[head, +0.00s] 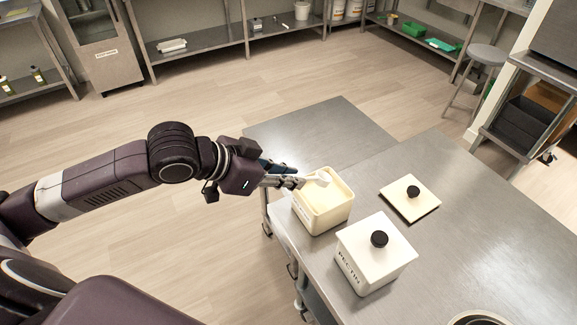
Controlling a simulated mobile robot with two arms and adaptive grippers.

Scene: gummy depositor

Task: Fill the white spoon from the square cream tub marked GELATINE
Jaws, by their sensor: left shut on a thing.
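The square cream tub (335,216) stands open near the left edge of the steel table, with pale powder inside. Its front marking is too small to read. My left gripper (298,182) is at the tub's far left rim, shut on the white spoon (318,179). The spoon's head is over the tub's opening, near the back of the powder. I cannot tell whether it touches the powder or carries any. My right gripper is not in view.
A lidded cream tub marked PECTIN (368,268) stands just in front. A loose square lid with a black knob (410,197) lies to the right on the steel table (480,225). The table's right part is clear. A round container (478,319) shows at the bottom edge.

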